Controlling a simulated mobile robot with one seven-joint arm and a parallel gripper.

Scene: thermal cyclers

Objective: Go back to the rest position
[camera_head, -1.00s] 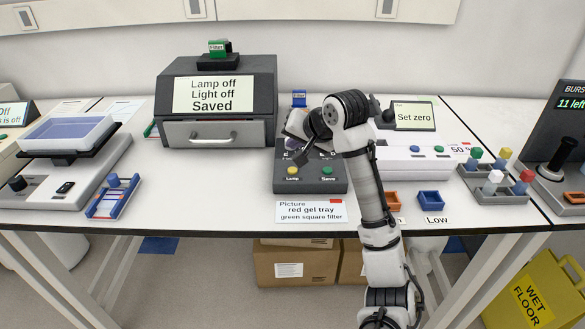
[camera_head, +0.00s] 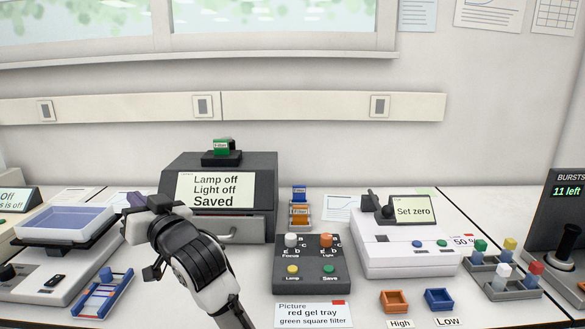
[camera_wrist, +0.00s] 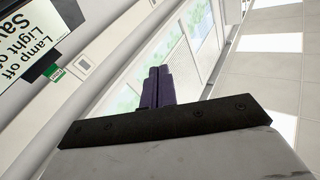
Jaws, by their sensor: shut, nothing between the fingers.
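My gripper (camera_head: 136,203) is raised above the bench at the left, in front of the dark imaging box (camera_head: 262,175). It holds nothing. In the wrist view its dark purple fingers (camera_wrist: 158,88) are together and point up toward the wall and windows. The box's screen (camera_head: 215,190) reads "Lamp off, Light off, Saved". A green filter (camera_head: 221,145) sits on top of the box. Its drawer is shut, partly hidden by my arm. The control panel (camera_head: 310,262) has yellow and green buttons and two knobs.
A pale device with a blue-topped tray (camera_head: 62,222) and a blue rack (camera_head: 103,297) lie left of my arm. A white balance (camera_head: 410,245), orange (camera_head: 397,301) and blue (camera_head: 438,299) bins and a block of coloured vials (camera_head: 503,277) stand at the right. The air above the bench is clear.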

